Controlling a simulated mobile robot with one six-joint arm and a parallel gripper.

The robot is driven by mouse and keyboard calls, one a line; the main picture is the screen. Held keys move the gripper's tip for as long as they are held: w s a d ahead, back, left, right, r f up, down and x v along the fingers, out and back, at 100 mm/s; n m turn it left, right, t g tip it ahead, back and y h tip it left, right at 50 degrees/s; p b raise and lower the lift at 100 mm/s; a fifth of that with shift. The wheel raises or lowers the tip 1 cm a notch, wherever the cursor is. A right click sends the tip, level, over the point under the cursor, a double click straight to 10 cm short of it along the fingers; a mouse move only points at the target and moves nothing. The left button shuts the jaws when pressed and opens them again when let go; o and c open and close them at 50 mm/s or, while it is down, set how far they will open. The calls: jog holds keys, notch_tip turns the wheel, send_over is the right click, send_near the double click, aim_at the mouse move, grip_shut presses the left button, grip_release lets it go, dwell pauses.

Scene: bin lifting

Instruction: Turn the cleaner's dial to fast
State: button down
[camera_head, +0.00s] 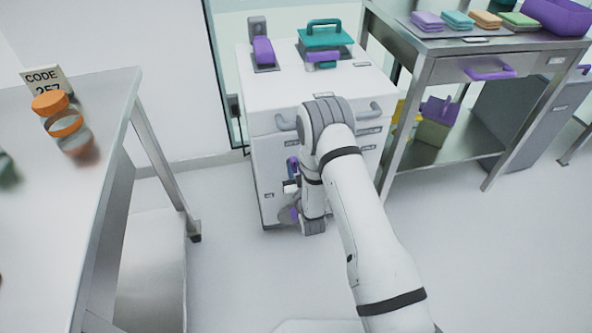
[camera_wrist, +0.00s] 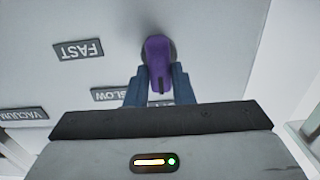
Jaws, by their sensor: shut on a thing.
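The cleaner is the white cabinet (camera_head: 273,90) ahead of me. Its purple dial (camera_wrist: 158,60) shows large in the wrist view, with its narrow end and dark line pointing down towards my gripper. My gripper (camera_wrist: 160,88) has its two blue-grey fingers closed on the dial, one on each side. The FAST label (camera_wrist: 78,50) is upside down, to the left of the dial. The SLOW label (camera_wrist: 112,94) is below left, partly covered by a finger. In the head view my gripper (camera_head: 290,187) is low at the cabinet front, and my arm hides much of that front.
A steel bench (camera_head: 430,45) with coloured sponges and a purple bin (camera_head: 560,16) stands at the right. A VACUUM label (camera_wrist: 24,114) shows at the wrist view's left. Floor is clear between the furniture.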

jog(key=shift+d+f+m, duration=0.1)
jog(key=shift+m, duration=0.2)
jog(key=m+b, duration=0.4)
jog(key=shift+w+d+f, duration=0.1)
jog(key=shift+d+f, duration=0.05)
jog(key=m+b, duration=0.2)
jog(key=m, duration=0.1)
jog(key=m+b, duration=0.2)
jog(key=b, duration=0.1)
jog(key=shift+d+f+m, duration=0.15)
jog(key=shift+d+m, duration=0.05)
jog(key=shift+m, duration=0.2)
jog(key=shift+w+d+f+m+b, duration=0.1)
jog(key=shift+m+b, duration=1.8)
jog(key=shift+m, duration=0.5)
jog(key=shift+d+f+m+b, duration=0.1)
jog(key=shift+m+b, duration=1.8)
jog(key=shift+m, duration=0.5)
jog(key=c, duration=1.2)
grip_release()
jog(key=shift+a, duration=0.15)
jog(key=shift+c, duration=0.2)
